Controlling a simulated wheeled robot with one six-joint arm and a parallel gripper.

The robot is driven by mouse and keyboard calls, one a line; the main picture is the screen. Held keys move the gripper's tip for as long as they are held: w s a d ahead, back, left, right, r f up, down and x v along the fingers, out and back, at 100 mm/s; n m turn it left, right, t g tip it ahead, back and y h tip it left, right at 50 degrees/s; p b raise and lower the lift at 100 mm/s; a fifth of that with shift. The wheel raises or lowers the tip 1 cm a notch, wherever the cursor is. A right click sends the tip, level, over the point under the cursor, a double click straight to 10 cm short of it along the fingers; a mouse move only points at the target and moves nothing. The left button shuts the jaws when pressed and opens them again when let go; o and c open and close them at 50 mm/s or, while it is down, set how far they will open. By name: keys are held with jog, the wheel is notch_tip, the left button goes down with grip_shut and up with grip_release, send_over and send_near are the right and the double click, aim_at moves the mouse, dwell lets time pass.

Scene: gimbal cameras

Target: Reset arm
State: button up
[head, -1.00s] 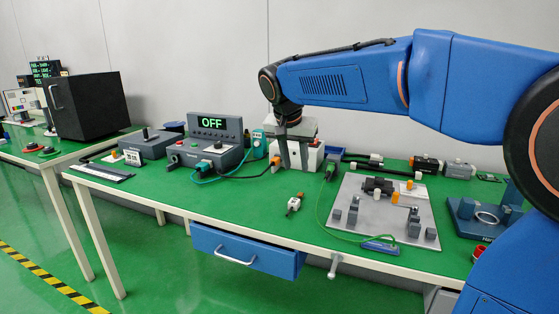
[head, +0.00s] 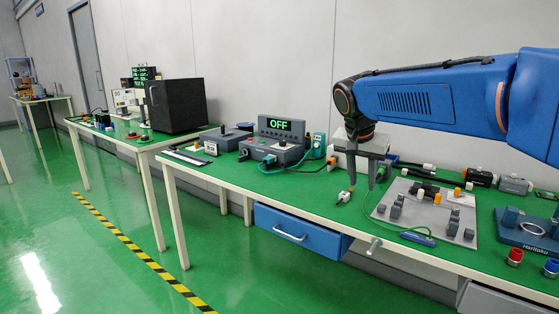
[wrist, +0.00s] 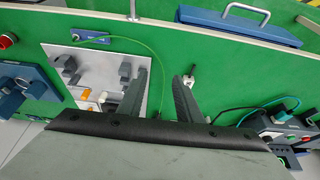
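My gripper (head: 362,182) hangs from the blue arm over the green workbench (head: 232,187) in the head view, fingers pointing down. In the wrist view its two grey fingers (wrist: 163,82) are spread apart with nothing between them, so it is open and empty. A small white connector piece (head: 344,196) lies on the bench near the fingers; in the wrist view it (wrist: 188,82) shows just beyond the right finger. The grey fixture plate (head: 382,210) with dark blocks lies to the right of the gripper.
A control box (head: 272,150) with a display reading OFF stands to the left. A blue drawer (head: 300,232) hangs under the bench edge. A blue fixture (head: 525,232) and red and blue caps lie at the right. A black box (head: 180,106) stands on another table. The floor at left is clear.

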jog(key=s+d+f+n+y, duration=0.1)
jog(key=s+f, duration=0.4)
jog(key=s, duration=0.5)
jog(key=s+d+f+n+y, duration=0.1)
jog(key=s+d+f+n, duration=0.2)
jog(key=s+f, duration=0.3)
jog(key=s+d+f+n+t, duration=0.1)
jog(key=s+f, duration=0.5)
jog(key=s, duration=0.9)
jog(key=shift+s+d+n+y, duration=0.2)
jog(key=shift+d+n+y, duration=0.35)
jog(key=shift+n, duration=0.55)
jog(key=shift+d, duration=0.1)
